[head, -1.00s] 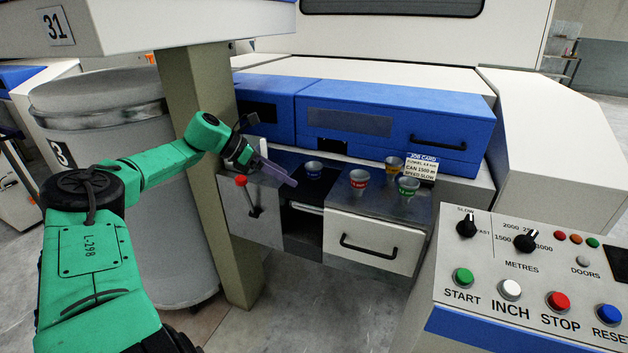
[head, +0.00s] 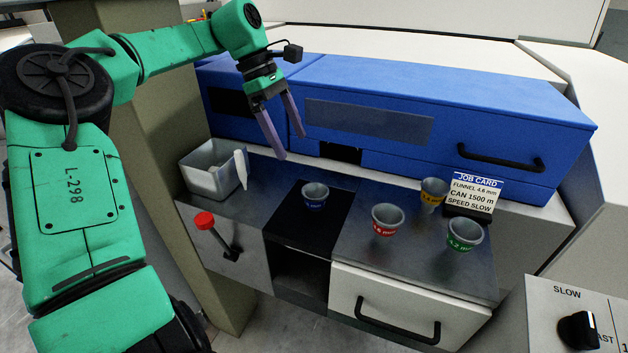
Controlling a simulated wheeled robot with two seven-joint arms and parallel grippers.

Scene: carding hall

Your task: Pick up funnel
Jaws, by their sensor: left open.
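Several small grey funnels with coloured label bands stand on the steel worktop. The blue-band funnel (head: 315,196) is on a black mat, the red-band funnel (head: 386,220) is right of it, the yellow-band funnel (head: 433,193) is behind, and the green-band funnel (head: 464,236) is at the front right. The red band seems to read 4.6 mm, partly unclear; the green seems to read 4.2 mm. The job card (head: 473,196) reads funnel 4.6 mm. My left gripper (head: 291,147) is open and empty, fingers down, above and behind the blue-band funnel. My right gripper is out of view.
A grey bin (head: 213,168) with a white cloth on its edge stands at the worktop's left. A red-knobbed lever (head: 205,221) is on the front. The blue cover (head: 440,110) rises behind. A drawer (head: 395,308) and control panel (head: 580,315) are in front and right.

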